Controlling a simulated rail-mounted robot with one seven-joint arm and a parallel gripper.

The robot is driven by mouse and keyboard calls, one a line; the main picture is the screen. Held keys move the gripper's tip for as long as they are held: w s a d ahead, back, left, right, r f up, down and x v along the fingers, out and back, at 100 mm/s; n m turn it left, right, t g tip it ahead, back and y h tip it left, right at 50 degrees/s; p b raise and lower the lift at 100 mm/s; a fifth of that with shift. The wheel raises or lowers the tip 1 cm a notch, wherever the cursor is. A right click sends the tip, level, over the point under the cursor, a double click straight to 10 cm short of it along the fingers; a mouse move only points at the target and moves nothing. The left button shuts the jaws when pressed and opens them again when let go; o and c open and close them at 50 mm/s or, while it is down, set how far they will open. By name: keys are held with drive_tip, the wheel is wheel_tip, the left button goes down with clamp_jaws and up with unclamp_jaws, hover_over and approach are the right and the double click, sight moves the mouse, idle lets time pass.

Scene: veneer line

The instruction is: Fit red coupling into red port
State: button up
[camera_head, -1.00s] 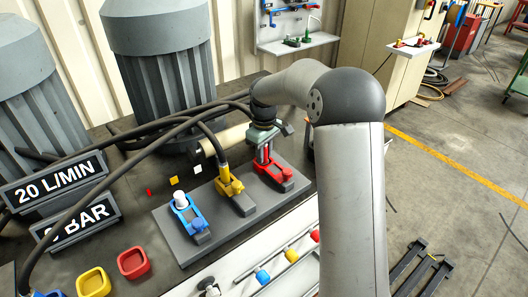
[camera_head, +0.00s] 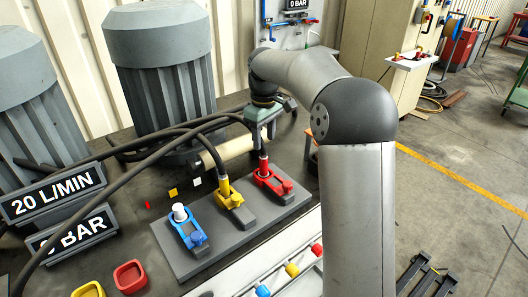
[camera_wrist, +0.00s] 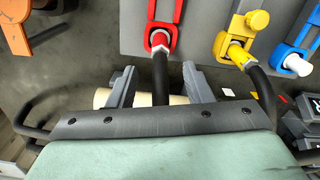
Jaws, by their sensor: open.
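The red port (camera_head: 272,182) is at the right end of a grey block, with a red-collared coupling (camera_head: 264,163) standing in it on the end of a black hose. How deep the coupling sits cannot be told. My gripper (camera_wrist: 157,82) is open, its two fingers on either side of the black hose (camera_wrist: 160,78) with gaps. It also shows above the coupling in the head view (camera_head: 264,128).
The yellow port (camera_head: 230,192) holds a yellow hose end; the blue port (camera_head: 188,228) shows a bare white stub. Black hoses (camera_head: 130,135) arch over the bench behind. A red tray (camera_head: 130,275) and a rail with coloured pieces (camera_head: 291,270) are in front.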

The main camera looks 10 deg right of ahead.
drive_tip(key=shift+r, duration=0.85)
drive_tip(key=shift+s, duration=0.25)
drive_tip(key=s+f+m, duration=0.2)
drive_tip(key=s+f, duration=0.1)
drive_tip(key=s, duration=0.8)
drive_tip(key=s+f+m, duration=0.2)
drive_tip(key=s+m, duration=0.1)
drive_tip(key=s, duration=0.9)
drive_tip(key=s+f+m, duration=0.2)
drive_tip(key=s+f, duration=0.1)
drive_tip(key=s, duration=0.8)
drive_tip(key=shift+s+f+m+t, duration=0.2)
drive_tip(key=shift+f+m+t, duration=0.1)
drive_tip(key=shift+f+t, duration=0.1)
drive_tip(key=shift+a, duration=0.1)
